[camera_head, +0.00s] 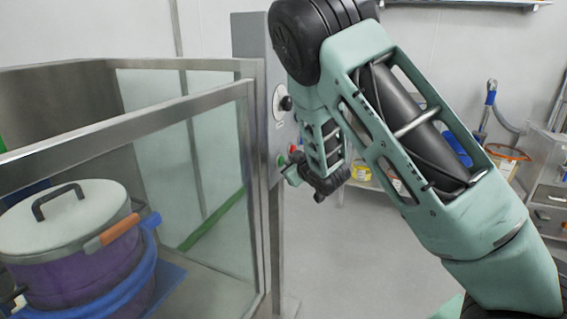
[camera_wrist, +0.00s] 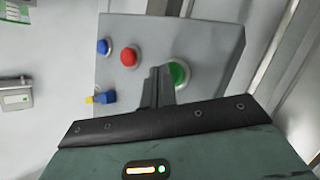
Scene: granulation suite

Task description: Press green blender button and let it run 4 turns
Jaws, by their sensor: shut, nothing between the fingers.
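The green button (camera_wrist: 178,73) is a round button with a pale ring on a grey control box (camera_wrist: 205,40). A red button (camera_wrist: 128,56) and a blue button (camera_wrist: 103,46) sit to its left. My gripper (camera_wrist: 160,72) is shut and empty. Its fingertips overlap the left edge of the green button in the wrist view; whether they touch it I cannot tell. In the head view my gripper (camera_head: 288,172) is at the post, beside the green button (camera_head: 281,159). The blender drum (camera_head: 80,245), purple with a white lid, sits inside a guard at left.
The guard's metal frame and clear panels (camera_head: 190,160) stand left of my arm. A round white dial (camera_head: 278,104) with a black knob is above the buttons. A blue-and-yellow switch (camera_wrist: 100,97) sits lower left on the box.

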